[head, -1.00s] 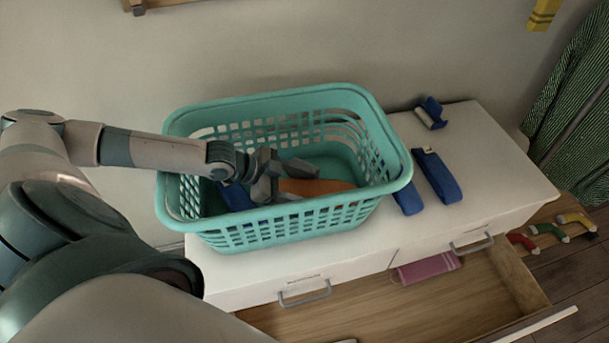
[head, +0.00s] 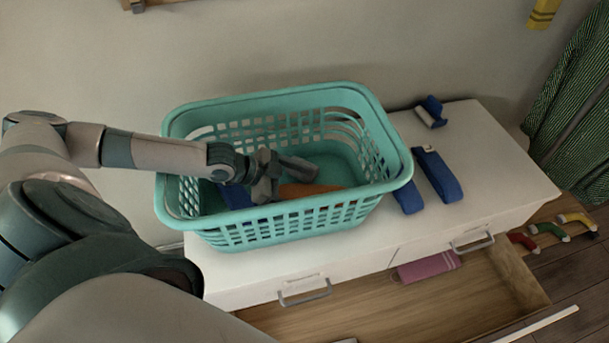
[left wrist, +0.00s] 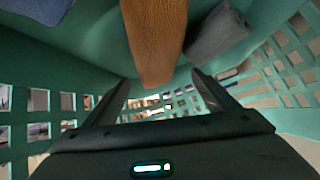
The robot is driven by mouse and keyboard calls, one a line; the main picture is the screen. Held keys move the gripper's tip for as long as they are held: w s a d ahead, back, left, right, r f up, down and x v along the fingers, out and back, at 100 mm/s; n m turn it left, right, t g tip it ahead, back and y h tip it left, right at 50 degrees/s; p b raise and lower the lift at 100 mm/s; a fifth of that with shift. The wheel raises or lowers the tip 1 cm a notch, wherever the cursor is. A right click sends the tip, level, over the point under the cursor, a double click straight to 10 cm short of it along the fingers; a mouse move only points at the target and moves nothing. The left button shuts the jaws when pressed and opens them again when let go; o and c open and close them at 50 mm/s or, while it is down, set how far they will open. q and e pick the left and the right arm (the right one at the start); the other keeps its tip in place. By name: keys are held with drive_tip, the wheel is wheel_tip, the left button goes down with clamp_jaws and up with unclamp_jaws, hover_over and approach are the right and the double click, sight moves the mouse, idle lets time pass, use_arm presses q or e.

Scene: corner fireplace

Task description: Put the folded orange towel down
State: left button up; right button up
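The folded orange towel (head: 300,190) lies low inside the teal laundry basket (head: 385,105), partly hidden by the basket's front wall and my left gripper. In the left wrist view the towel (left wrist: 156,40) is a long orange strip. My left gripper (head: 282,177) reaches down into the basket from the left. In the left wrist view its two dark fingers (left wrist: 160,80) stand apart, one on each side of the towel's near end, with a gap to it. My right gripper is not in view.
The basket stands on a white dresser (head: 480,130) with an open drawer (head: 370,305) holding a pink cloth (head: 428,267). Blue items (head: 437,175) lie right of the basket. A blue cloth (head: 236,195) and a grey rolled thing (left wrist: 218,35) are inside the basket.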

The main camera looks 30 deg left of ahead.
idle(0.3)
use_arm(q)
drive_tip(key=shift+r+p, duration=0.35)
drive_tip(key=shift+r, duration=0.35)
drive_tip(key=shift+s+a+b, duration=0.25)
drive_tip(key=shift+b, duration=0.1)
drive_tip(key=b+v, duration=0.1)
drive_tip(key=v, duration=0.4)
drive_tip(key=shift+b+v, duration=0.35)
drive_tip(key=shift+v, duration=0.55)
drive_tip(key=shift+w+r, duration=0.1)
drive_tip(key=shift+r, duration=0.05)
